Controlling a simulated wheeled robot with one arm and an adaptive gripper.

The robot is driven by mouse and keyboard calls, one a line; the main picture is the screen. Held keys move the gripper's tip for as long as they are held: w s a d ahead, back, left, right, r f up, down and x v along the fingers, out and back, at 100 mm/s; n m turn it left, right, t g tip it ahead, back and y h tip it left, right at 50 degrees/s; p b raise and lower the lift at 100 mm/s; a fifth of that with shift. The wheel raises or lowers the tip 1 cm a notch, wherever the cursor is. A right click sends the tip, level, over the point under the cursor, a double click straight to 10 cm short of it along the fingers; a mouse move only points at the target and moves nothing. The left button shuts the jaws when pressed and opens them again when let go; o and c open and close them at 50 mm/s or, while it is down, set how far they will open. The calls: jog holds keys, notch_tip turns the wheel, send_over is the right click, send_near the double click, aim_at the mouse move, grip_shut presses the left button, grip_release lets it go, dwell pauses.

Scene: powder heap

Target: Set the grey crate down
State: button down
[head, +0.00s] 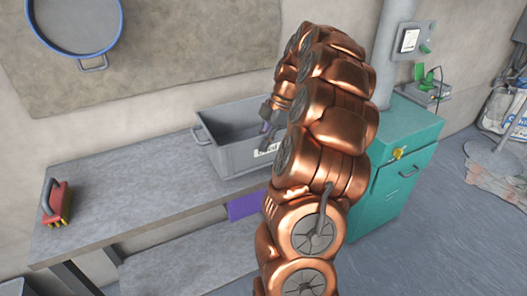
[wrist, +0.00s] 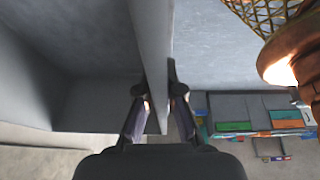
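The grey crate (head: 227,155) is an open box with a white label on its front and a handle at its left end. In the head view it is at the right part of the grey bench (head: 150,190), upright and level. I cannot tell whether its base touches the bench top. My gripper (head: 267,122) is at the crate's rim, partly hidden by my copper arm, which also covers the crate's right end. In the wrist view my gripper (wrist: 158,92) has one finger on each side of the crate's wall (wrist: 153,45), closed on it. The inside of the crate that shows looks empty.
A red brush (head: 55,203) lies at the bench's left end. A teal cabinet (head: 400,180) stands right of my arm. A purple object (head: 245,206) is below the bench top. A blue-rimmed sieve (head: 78,22) hangs on the wall. The bench's middle is clear.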

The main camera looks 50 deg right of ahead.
aim_at(262, 155)
jog(key=shift+f+p, duration=0.45)
jog(key=shift+f, duration=1.25)
jog(key=shift+w+f, duration=0.1)
jog(key=shift+f, duration=0.05)
jog(key=c, duration=1.3)
grip_release()
jog(key=shift+r+p, duration=0.25)
jog(key=shift+p, duration=0.1)
jog(key=shift+d+r+b, duration=0.1)
jog(key=shift+d+b, duration=0.1)
jog(key=shift+b, duration=0.1)
jog(key=shift+b+v, duration=1.2)
jog(key=shift+v, duration=4.55)
jog(key=shift+a, duration=0.1)
